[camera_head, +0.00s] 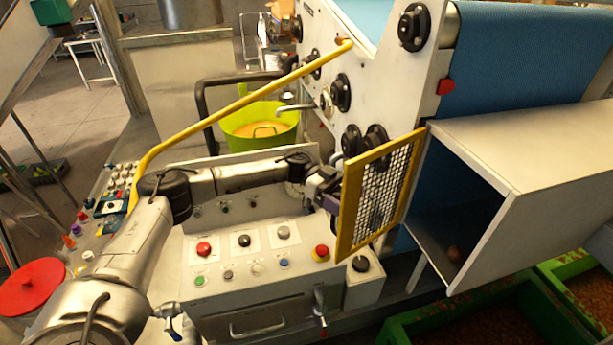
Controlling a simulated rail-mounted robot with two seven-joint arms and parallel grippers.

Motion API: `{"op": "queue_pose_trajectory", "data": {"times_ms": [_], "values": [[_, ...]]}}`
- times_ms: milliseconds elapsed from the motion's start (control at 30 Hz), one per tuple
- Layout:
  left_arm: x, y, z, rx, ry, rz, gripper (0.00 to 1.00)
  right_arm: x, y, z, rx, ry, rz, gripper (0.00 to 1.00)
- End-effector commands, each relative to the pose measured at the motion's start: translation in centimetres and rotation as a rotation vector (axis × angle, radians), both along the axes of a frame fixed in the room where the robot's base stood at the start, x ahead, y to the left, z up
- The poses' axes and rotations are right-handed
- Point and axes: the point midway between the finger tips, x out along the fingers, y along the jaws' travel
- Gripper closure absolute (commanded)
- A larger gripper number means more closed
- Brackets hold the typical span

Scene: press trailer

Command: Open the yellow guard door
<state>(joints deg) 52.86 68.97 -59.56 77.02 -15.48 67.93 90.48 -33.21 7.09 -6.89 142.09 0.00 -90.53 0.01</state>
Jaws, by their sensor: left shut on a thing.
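The yellow guard door (381,190) is a yellow frame with a metal mesh panel. It stands upright at the centre right, in front of the press and left of the grey chute. Its right edge is beside the press side plate, and its left edge points out over the control panel. My left gripper (334,190) comes in from the left and is shut at the left edge of the door. The fingertips are dark and small, so the exact part they hold is hard to make out. My right gripper is out of view.
A control panel (250,265) with several buttons lies under my left arm. A yellow rail (235,108) slants above it. A lime green bucket (262,125) stands behind. The grey chute (530,190) is at right, with green crates (480,315) below.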

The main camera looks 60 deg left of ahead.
Motion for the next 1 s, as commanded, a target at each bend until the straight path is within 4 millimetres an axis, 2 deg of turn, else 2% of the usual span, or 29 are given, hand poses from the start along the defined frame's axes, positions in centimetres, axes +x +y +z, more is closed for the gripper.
{"op": "queue_pose_trajectory", "data": {"times_ms": [33, 267, 300, 1000], "values": [[0.4, 0.6, 1.4, -0.017, -0.016, 0.021, 0.37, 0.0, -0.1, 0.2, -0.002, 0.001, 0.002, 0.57], [-0.2, 2.0, 1.4, -0.016, -0.016, 0.020, 0.61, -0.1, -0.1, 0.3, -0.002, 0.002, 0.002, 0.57], [-0.3, 2.2, 1.4, -0.016, -0.016, 0.019, 0.62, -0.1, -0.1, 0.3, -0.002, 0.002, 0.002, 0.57], [-2.3, 6.5, 1.5, -0.014, -0.022, 0.010, 0.62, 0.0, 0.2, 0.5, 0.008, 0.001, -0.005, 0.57]]}}
